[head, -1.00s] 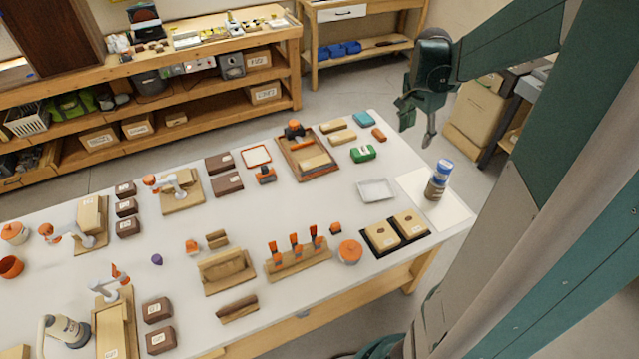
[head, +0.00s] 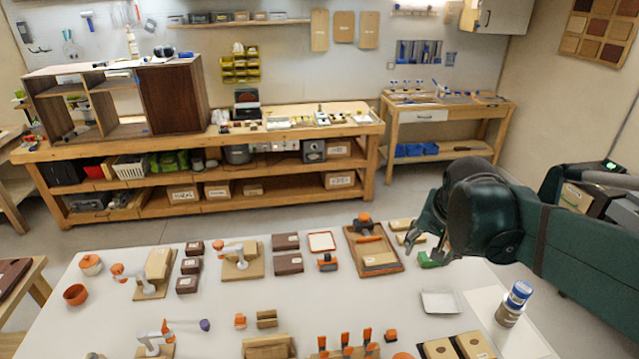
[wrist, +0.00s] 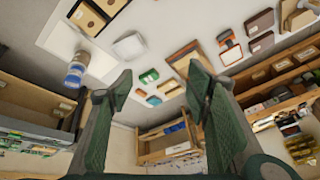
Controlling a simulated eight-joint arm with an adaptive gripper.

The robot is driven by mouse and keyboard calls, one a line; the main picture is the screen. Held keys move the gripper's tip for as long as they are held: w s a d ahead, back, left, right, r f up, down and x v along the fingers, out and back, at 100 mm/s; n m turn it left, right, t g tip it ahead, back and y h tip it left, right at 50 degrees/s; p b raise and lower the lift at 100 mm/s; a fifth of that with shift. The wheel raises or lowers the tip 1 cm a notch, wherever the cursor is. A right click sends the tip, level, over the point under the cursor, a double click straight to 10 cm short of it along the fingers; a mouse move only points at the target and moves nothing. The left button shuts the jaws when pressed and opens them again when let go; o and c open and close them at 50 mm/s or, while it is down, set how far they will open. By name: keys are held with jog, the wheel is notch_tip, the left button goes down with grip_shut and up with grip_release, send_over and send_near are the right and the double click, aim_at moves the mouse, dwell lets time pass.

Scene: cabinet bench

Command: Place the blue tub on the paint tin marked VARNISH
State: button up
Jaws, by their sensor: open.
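A blue-and-white tub (head: 519,292) appears at the right of the bench, and also in the wrist view (wrist: 73,78). It seems to sit upright on top of a brownish tin (head: 508,316), which stands on a white sheet. I cannot read any VARNISH marking on the tin. My gripper (head: 428,243) is above the bench's far right part, to the left of and beyond the tub, and apart from it. In the wrist view its two fingers (wrist: 160,82) are spread with nothing between them.
A white tray (head: 442,302) lies left of the tin, and a black-edged board with wooden blocks (head: 455,348) is in front. A green block (head: 430,260) lies below my gripper in the picture. A wooden tray (head: 374,250) is further left. The sheet (head: 535,340) has bare room.

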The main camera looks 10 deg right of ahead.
jog(key=s+a+n+t+y, duration=0.1)
jog(key=s+a+n, duration=0.3)
jog(key=a, duration=0.3)
jog(key=s+a+n+t, duration=0.1)
jog(key=s+a+n, duration=0.3)
jog(key=a, duration=0.4)
jog(key=shift+s+t+y, duration=0.4)
jog(key=shift+s, duration=0.15)
